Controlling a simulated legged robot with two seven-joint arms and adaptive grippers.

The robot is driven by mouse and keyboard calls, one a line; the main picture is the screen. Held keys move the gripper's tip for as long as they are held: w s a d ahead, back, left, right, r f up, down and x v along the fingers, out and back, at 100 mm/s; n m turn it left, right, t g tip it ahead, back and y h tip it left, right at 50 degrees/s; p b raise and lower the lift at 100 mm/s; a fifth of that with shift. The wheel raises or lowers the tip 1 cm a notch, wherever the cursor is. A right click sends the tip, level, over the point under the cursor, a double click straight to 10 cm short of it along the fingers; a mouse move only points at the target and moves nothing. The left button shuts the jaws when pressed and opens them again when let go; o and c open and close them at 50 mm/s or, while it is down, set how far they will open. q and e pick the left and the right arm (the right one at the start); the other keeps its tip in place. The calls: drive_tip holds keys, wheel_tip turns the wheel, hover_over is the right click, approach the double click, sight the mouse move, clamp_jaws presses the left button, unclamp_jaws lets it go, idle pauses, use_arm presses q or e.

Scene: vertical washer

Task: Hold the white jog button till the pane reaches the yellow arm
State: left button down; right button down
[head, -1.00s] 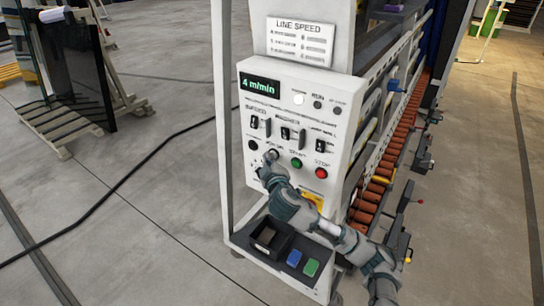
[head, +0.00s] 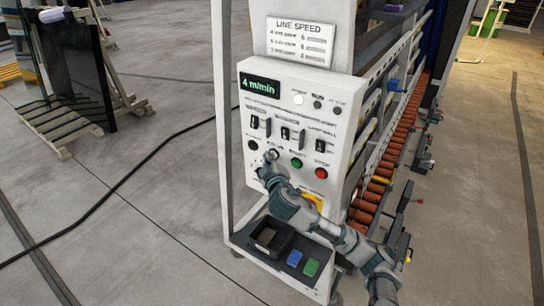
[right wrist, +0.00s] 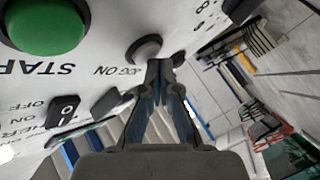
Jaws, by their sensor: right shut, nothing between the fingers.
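The white jog button (right wrist: 146,46), labelled JOG ON, sits in a dark ring on the white control panel (head: 340,150). My right gripper (right wrist: 160,68) is shut and empty, with its tips at the lower edge of the button in the right wrist view. I cannot tell whether the button is pressed in. I cannot make out a pane on the line or clearly identify the yellow arm. My left gripper is not in view.
Green (head: 296,162) and red (head: 320,173) buttons sit right of my gripper. The display (head: 260,84) reads 4 m/min. A roller conveyor (head: 408,120) runs back on the right. A dark glass pane (head: 75,75) leans on a rack at left. A black cable crosses the floor.

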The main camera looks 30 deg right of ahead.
idle(0.7)
drive_tip(key=shift+s+a+f, duration=0.1)
drive_tip(key=shift+s+a, duration=0.4)
drive_tip(key=shift+a, duration=0.1)
drive_tip(key=a, duration=0.1)
drive_tip(key=s+a+p, duration=0.1)
drive_tip(key=a, duration=0.1)
drive_tip(key=s+a, duration=0.1)
drive_tip(key=shift+a+p, duration=0.35)
drive_tip(key=shift+p, duration=0.05)
idle(0.3)
